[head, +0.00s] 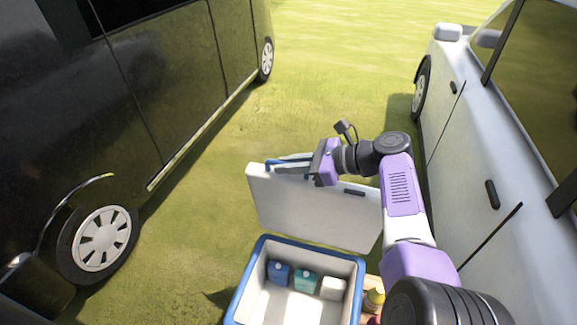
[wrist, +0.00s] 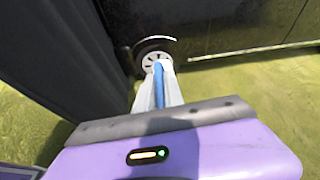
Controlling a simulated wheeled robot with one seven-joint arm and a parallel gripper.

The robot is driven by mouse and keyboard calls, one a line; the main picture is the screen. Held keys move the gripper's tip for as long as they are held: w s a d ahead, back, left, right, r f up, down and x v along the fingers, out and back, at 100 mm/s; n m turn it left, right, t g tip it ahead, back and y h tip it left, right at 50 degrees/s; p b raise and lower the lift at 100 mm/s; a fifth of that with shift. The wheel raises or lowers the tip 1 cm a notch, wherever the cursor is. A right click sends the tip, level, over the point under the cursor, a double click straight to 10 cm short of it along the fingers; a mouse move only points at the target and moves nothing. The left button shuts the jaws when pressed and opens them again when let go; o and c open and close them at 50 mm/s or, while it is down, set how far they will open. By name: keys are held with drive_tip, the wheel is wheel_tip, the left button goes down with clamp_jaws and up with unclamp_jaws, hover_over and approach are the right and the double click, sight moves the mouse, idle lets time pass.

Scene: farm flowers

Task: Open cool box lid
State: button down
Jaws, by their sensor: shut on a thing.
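The cool box (head: 361,297) has a blue rim and a white inside, and stands open on the grass at the bottom of the head view. Its white lid (head: 310,209) stands raised, nearly upright, behind the box opening. My gripper (head: 312,166) is at the lid's top edge and is shut on the blue handle part there. In the wrist view my gripper's fingers (wrist: 157,92) close around a blue strip (wrist: 158,80). A blue carton (head: 278,273), a teal carton (head: 305,281) and a white item (head: 333,288) sit inside the box.
A black van (head: 150,75) stands at the left and a white vehicle (head: 490,140) at the right, close to my arm. A yellow-topped item (head: 374,298) sits on wood right of the box. Open grass (head: 340,60) lies between the vehicles beyond the lid.

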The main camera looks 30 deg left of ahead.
drive_tip(key=shift+w+f, duration=0.1)
idle(0.3)
drive_tip(key=c, duration=1.5)
unclamp_jaws()
drive_tip(key=shift+o, duration=0.2)
